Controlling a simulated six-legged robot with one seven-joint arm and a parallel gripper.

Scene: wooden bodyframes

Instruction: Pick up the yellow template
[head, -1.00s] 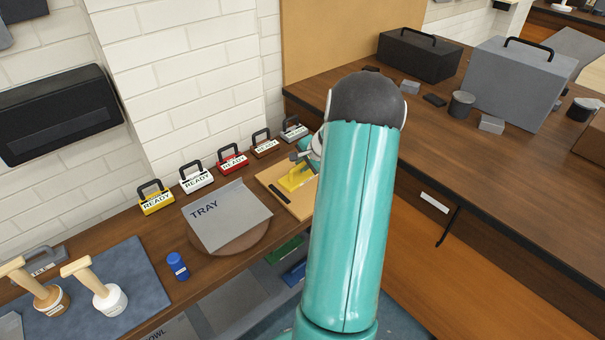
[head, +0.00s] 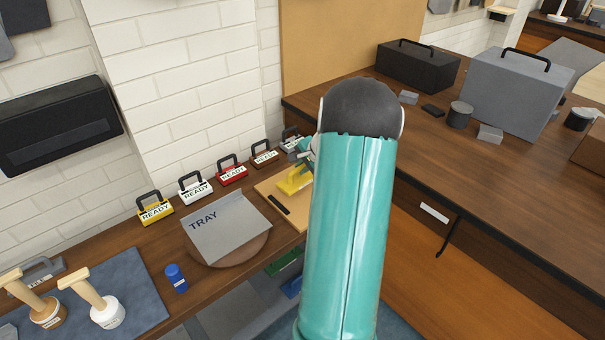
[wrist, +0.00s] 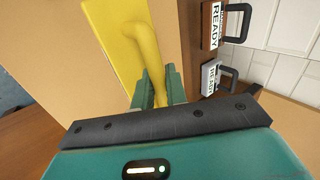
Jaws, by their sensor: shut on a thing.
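The yellow template (head: 294,181) is a flat yellow plate with a raised curved handle. In the head view it is over the light wooden board (head: 273,206), partly hidden behind my arm. In the wrist view the yellow template (wrist: 118,35) fills the upper middle. My gripper (wrist: 158,88) is shut on its handle, with a green finger on each side. In the head view my gripper (head: 306,152) is small and partly covered by my arm. Whether the plate still touches the board is hard to tell.
A grey tray (head: 228,228) lies left of the board. Several READY-labelled blocks with black handles, such as the red one (head: 231,173), line the wall. A higher brown counter (head: 440,133) with cases is at the right.

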